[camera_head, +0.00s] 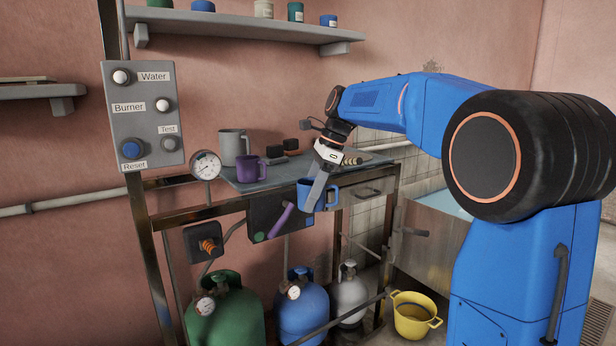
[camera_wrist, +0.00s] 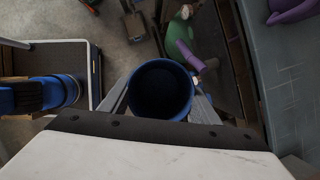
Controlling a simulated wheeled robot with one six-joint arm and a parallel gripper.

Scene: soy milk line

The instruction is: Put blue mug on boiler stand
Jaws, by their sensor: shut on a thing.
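The blue mug (camera_head: 304,190) is upright in my gripper (camera_head: 317,196), in front of the metal frame's worktop edge. In the wrist view I look down into the mug's dark opening (camera_wrist: 160,90), with a finger of my gripper (camera_wrist: 160,100) on each side. The jaws are shut on the mug, and it hangs clear of the worktop. The metal frame (camera_head: 200,216) carries a grey-blue worktop (camera_head: 262,184); I cannot tell which part is the boiler stand.
A purple mug (camera_head: 251,167) and a grey mug (camera_head: 233,147) stand on the worktop. Gas cylinders (camera_head: 302,310) stand underneath. A yellow bucket (camera_head: 414,318) is on the floor.

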